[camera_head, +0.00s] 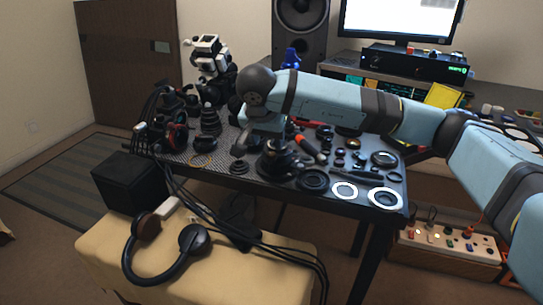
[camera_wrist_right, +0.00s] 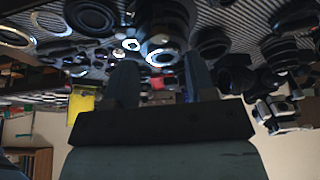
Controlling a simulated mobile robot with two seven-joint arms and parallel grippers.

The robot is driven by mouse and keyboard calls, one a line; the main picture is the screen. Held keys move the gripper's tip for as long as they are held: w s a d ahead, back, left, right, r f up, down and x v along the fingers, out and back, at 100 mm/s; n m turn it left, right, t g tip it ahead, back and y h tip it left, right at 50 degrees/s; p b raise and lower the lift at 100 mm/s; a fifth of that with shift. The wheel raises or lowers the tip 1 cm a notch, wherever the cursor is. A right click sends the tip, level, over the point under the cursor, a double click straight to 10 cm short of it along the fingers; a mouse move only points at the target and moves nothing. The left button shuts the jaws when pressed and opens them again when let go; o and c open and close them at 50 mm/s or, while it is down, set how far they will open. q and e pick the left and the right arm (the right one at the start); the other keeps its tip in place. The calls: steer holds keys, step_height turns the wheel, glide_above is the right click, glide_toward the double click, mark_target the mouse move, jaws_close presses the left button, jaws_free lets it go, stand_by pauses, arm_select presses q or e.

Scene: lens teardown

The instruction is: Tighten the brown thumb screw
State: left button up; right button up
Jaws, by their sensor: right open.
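My right arm comes in from the right across the work table, and my right gripper (camera_head: 255,147) points down over the middle of the lens parts. It is open in the right wrist view (camera_wrist_right: 160,78), with one dark finger on each side. A lens part with a bright ring (camera_wrist_right: 160,52) shows between and beyond the fingertips; I cannot tell whether they touch it. In the head view a dark lens assembly (camera_head: 280,163) stands close beside the gripper. I cannot make out the brown thumb screw in either view. My left gripper is not in view.
The table's grey perforated top (camera_head: 215,172) is crowded with black rings and lens parts. White rings (camera_head: 386,198) lie at its front right. A black-and-white figure (camera_head: 210,58) stands at the back left. Headphones (camera_head: 165,250) and cables lie on a tan bench (camera_head: 230,275) in front.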

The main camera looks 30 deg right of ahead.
mark_target(271, 154)
steer(key=b+x, duration=0.1)
steer(key=x, duration=0.4)
steer(key=shift+w+d+f, duration=0.1)
steer(key=shift+f, duration=0.1)
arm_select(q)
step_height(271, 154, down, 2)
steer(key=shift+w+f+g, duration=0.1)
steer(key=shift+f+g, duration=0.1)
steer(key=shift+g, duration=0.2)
arm_select(e)
jaws_close()
steer(key=m+p, duration=0.1)
steer(key=m+g+p, duration=0.1)
steer(key=m, duration=0.1)
steer(key=shift+w+r+h+p, duration=0.1)
steer(key=shift+r+h+p, duration=0.15)
steer(key=shift+h+p, duration=0.1)
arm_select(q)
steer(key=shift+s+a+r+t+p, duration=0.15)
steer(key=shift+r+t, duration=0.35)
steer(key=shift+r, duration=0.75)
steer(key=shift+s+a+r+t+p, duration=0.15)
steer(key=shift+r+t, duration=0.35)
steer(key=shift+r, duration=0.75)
arm_select(e)
steer(key=shift+f+m+h, duration=0.25)
steer(key=shift+m, duration=0.65)
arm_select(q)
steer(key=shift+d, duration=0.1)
